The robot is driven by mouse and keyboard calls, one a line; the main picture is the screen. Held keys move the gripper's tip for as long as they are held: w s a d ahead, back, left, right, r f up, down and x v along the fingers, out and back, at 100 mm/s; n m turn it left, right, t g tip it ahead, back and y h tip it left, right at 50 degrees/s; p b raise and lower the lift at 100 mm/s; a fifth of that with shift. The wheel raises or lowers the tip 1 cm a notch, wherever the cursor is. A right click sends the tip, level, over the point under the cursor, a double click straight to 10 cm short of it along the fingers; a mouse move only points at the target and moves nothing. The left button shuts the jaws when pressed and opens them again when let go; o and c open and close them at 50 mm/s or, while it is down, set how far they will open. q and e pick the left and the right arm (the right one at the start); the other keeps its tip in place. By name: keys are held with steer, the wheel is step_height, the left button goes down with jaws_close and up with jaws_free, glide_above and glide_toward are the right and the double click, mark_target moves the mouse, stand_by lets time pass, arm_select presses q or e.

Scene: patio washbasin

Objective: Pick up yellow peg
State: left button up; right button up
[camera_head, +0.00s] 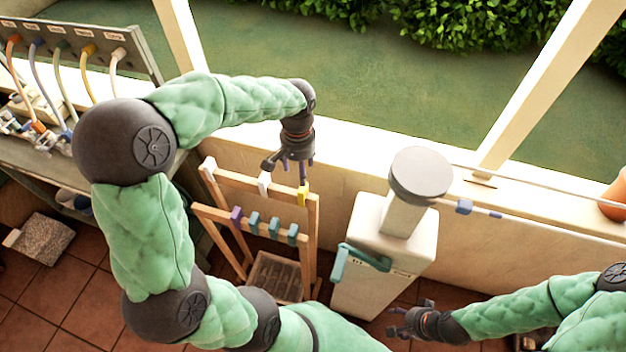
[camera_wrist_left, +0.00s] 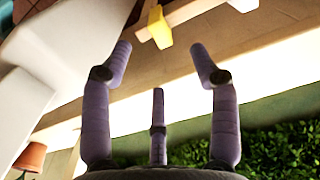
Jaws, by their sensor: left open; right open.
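The yellow peg (camera_head: 303,193) hangs on the upper rail of the wooden rack, at its right end. It also shows in the left wrist view (camera_wrist_left: 161,30), just beyond my fingertips and roughly centred between them. My left gripper (camera_head: 292,172) is open, pointing down just above the upper rail and the yellow peg. Its fingers (camera_wrist_left: 160,62) are spread, with nothing between them. My right gripper (camera_head: 397,322) is open and empty at the lower right, away from the rack.
The wooden rack (camera_head: 312,240) also bears two white pegs, a purple peg (camera_head: 236,215) and several teal pegs (camera_head: 274,228) on its two rails. A white washbasin stand (camera_head: 375,265) with a teal lever stands to its right. A hose panel (camera_head: 75,45) is at upper left.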

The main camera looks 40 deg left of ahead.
arm_select(q)
glide_above(305, 188)
steer(key=f, duration=0.3)
steer(key=f+b, duration=0.1)
steer(key=shift+s+a+f, duration=0.15)
steer(key=shift+s+a, duration=0.25)
steer(key=shift+w+d+f, duration=0.1)
steer(key=shift+w+f, duration=0.1)
steer(key=shift+f, duration=0.55)
steer(key=f, duration=0.1)
steer(key=f+b, duration=0.1)
steer(key=f, duration=0.3)
steer(key=shift+w+d, duration=0.2)
steer(key=shift+d, duration=0.05)
steer(key=shift+r, duration=0.1)
steer(key=c, duration=1)
